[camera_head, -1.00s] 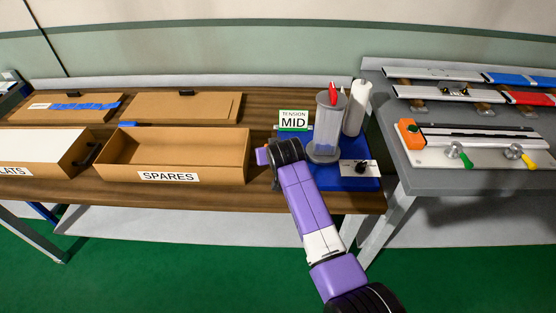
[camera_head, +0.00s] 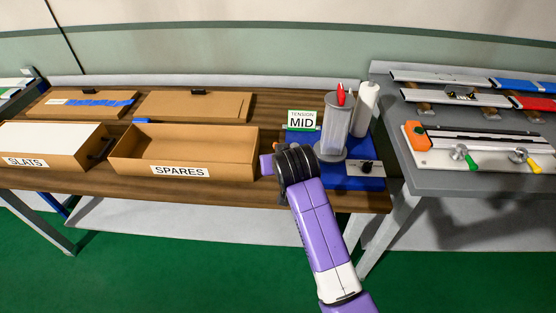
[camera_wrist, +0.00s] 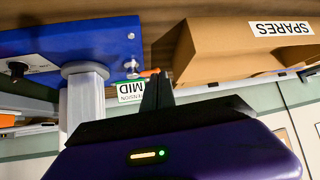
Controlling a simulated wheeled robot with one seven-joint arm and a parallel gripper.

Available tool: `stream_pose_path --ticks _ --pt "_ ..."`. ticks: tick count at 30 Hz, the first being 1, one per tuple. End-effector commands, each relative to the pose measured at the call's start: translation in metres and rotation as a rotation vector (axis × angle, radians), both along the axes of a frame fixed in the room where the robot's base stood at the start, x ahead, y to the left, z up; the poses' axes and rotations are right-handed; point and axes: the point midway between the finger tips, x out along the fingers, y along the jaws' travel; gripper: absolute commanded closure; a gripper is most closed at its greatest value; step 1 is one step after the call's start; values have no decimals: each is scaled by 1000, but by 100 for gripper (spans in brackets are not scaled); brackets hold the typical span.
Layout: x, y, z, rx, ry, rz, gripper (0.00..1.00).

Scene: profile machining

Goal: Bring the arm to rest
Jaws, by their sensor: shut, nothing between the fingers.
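My arm is purple, white and black. In the head view it reaches up from the bottom edge to a black wrist joint (camera_head: 296,164) in front of the tension station. The fingers cannot be made out there. In the wrist view, which is upside down, my gripper (camera_wrist: 157,92) shows as dark fingers closed together with nothing between them. They point toward the gap between the "TENSION MID" sign (camera_wrist: 130,91) and the spares box (camera_wrist: 235,55). I cannot tell how far the fingertips are from either.
A wooden bench (camera_head: 232,196) carries the spares box (camera_head: 185,150), a slats box (camera_head: 50,145), and a blue base (camera_head: 350,183) with a clear cylinder (camera_head: 335,130) and white bottle (camera_head: 364,108). A grey table (camera_head: 470,183) with profiles stands right. Green floor (camera_head: 180,270) is clear in front.

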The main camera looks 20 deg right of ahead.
Motion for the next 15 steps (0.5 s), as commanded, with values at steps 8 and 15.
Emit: stream_pose_path --ticks 8,15 --pt "-7 2 7 -1 0 1 100" --pt "12 8 38 -2 -134 34 100"
